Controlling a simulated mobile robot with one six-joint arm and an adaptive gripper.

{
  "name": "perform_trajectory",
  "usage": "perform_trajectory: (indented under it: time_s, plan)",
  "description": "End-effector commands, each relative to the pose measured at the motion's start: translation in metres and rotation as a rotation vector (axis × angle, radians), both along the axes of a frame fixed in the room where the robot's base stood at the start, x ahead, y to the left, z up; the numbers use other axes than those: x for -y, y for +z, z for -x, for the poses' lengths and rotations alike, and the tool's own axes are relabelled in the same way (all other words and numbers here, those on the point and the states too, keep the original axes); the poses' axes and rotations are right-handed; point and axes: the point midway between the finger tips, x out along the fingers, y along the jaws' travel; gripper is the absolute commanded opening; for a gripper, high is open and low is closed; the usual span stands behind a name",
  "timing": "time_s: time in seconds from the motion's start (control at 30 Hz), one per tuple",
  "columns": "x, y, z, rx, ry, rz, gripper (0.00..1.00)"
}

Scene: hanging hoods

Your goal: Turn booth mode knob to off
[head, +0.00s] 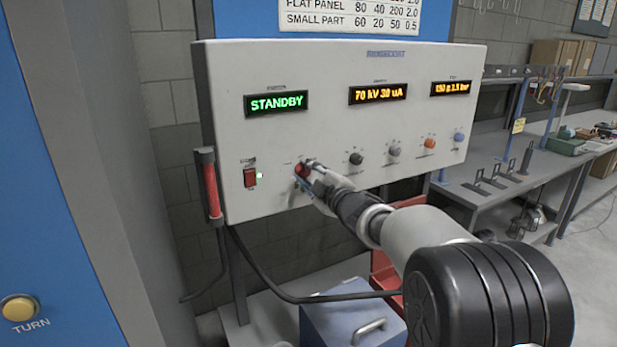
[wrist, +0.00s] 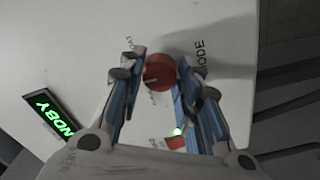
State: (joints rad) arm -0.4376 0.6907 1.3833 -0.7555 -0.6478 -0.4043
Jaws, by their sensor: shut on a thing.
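The booth mode knob (head: 302,170) is a red round knob on the front of the white control panel (head: 330,100). It also shows in the wrist view as a red disc (wrist: 158,73) with a dark pointer line, next to the printed word "MODE". My gripper (head: 307,172) is at the knob, with its blue-padded fingers (wrist: 157,85) on either side, shut on it. The fingers partly cover the labels around the knob. The panel's left display (head: 276,103) reads STANDBY in green.
A red rocker switch (head: 250,178) with a green light sits left of the knob. Black, grey, orange and blue knobs (head: 394,151) line up to the right. A red-handled item (head: 211,185) hangs at the panel's left edge. A blue box (head: 350,318) stands below.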

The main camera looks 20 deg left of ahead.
Motion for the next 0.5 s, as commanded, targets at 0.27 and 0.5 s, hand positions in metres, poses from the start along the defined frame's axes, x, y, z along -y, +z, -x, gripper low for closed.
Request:
perform_trajectory:
  time_s: [0.27,0.5]
  plan:
    - [0.0001,-0.0017,0.0,-0.003,0.0,0.002,0.33]
    - [0.0,-0.001,0.0,-0.002,0.0,0.0,0.48]
